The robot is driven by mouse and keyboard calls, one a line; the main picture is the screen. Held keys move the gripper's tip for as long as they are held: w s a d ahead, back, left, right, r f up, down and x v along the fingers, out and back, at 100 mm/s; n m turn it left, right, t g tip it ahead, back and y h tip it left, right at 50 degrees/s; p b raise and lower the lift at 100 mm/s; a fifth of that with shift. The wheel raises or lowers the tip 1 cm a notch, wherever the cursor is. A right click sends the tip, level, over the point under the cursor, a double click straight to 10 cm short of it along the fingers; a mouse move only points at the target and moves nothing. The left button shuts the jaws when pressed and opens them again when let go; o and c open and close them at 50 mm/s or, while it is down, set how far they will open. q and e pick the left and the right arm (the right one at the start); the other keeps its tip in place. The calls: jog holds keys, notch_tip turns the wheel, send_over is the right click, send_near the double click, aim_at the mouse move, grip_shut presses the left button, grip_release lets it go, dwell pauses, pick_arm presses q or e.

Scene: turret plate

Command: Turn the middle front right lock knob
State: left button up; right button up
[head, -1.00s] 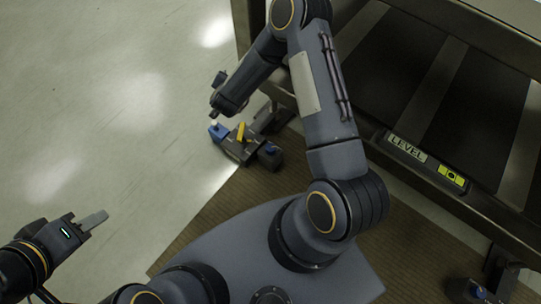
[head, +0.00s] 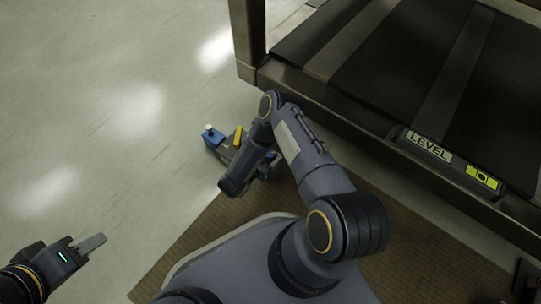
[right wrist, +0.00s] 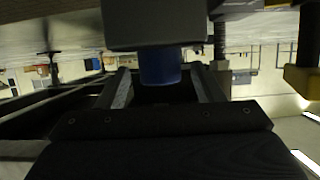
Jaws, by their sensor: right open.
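A dark lock fixture (head: 224,152) with a blue part at its left end and a yellow lever (head: 238,136) sits low by the corner of the frame. My right arm covers its right part in the head view. In the right wrist view, a blue cylindrical knob (right wrist: 160,66) hangs under a dark block. My right gripper (right wrist: 164,90) is open, one finger on each side of the knob. I cannot tell whether the fingers touch it. The right fingers are hidden in the head view.
A dark metal frame (head: 330,97) with a LEVEL plate (head: 428,146) runs along the right. A yellow part (right wrist: 302,80) is at the right of the wrist view. A brown mat (head: 215,222) lies below. The pale floor (head: 100,130) at left is clear.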

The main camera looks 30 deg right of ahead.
jog(key=shift+x, duration=0.9)
jog(key=c, duration=1)
jog(key=shift+r, duration=0.1)
